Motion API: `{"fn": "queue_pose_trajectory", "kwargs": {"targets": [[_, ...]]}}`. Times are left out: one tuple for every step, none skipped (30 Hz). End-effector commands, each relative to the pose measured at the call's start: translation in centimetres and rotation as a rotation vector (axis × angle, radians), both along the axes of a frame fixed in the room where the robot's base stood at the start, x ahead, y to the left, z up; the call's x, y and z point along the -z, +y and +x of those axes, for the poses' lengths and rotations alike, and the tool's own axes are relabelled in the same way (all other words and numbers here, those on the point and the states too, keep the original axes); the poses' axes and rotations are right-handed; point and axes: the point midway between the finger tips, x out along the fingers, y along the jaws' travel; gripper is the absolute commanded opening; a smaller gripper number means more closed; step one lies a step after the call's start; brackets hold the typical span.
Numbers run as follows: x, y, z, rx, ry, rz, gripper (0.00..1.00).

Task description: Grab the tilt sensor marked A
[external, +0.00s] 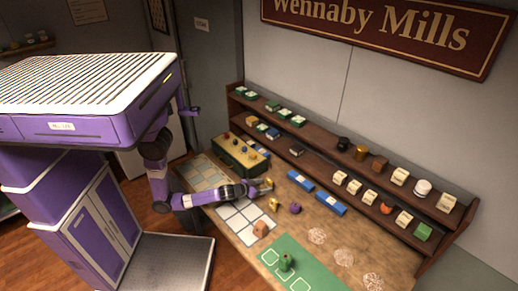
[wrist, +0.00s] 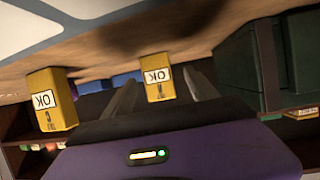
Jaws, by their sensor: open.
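Two yellow tilt sensors with white OK labels stand on the table. One sensor (wrist: 158,90) is between my gripper's fingers in the wrist view, with a small dark mark that I cannot read surely. The other sensor (wrist: 45,112) is left of the fingers, with a mark that looks like a C. In the external view they show as small yellow pieces, one sensor (external: 268,183) at my fingertips and the other sensor (external: 273,204) just nearer the camera. My gripper (external: 262,187) is open, low over the table; its two fingers (wrist: 161,82) lie on either side of the first sensor.
A dark green box with coloured knobs (external: 240,155) stands close behind my wrist; its side (wrist: 240,70) fills the right of the wrist view. Blue boxes (external: 300,181), a purple piece (external: 295,208) and a tan block (external: 260,229) are nearby. Loaded shelves (external: 330,160) line the back.

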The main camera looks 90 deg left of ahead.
Motion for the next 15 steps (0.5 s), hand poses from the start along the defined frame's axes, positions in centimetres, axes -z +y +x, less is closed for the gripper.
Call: {"fn": "queue_pose_trajectory", "kwargs": {"targets": [[0.1,0.4,0.7,0.0,0.0,0.0,0.67],[0.4,0.5,1.0,-0.001,0.0,0.0,0.67],[0.7,0.8,1.4,-0.001,0.0,0.0,0.67],[0.8,1.0,1.8,0.0,-0.001,0.001,0.67],[1.0,1.2,2.0,0.0,-0.001,0.001,0.67],[1.2,1.5,2.3,0.0,0.0,0.0,0.67],[1.4,1.7,2.5,0.0,0.0,0.0,0.67],[1.4,1.8,2.7,0.0,-0.001,0.001,0.67],[1.5,2.0,2.8,0.0,-0.002,0.001,0.67],[1.6,2.0,2.9,0.0,-0.001,0.001,0.67],[1.6,2.1,3.0,0.0,-0.001,0.001,0.67],[1.7,2.1,3.0,0.001,-0.001,0.0,0.67],[1.7,2.1,3.0,0.001,-0.001,0.0,0.67],[1.7,2.1,3.0,0.001,-0.001,0.0,0.67],[1.7,2.1,3.0,0.001,-0.001,0.0,0.67]]}}
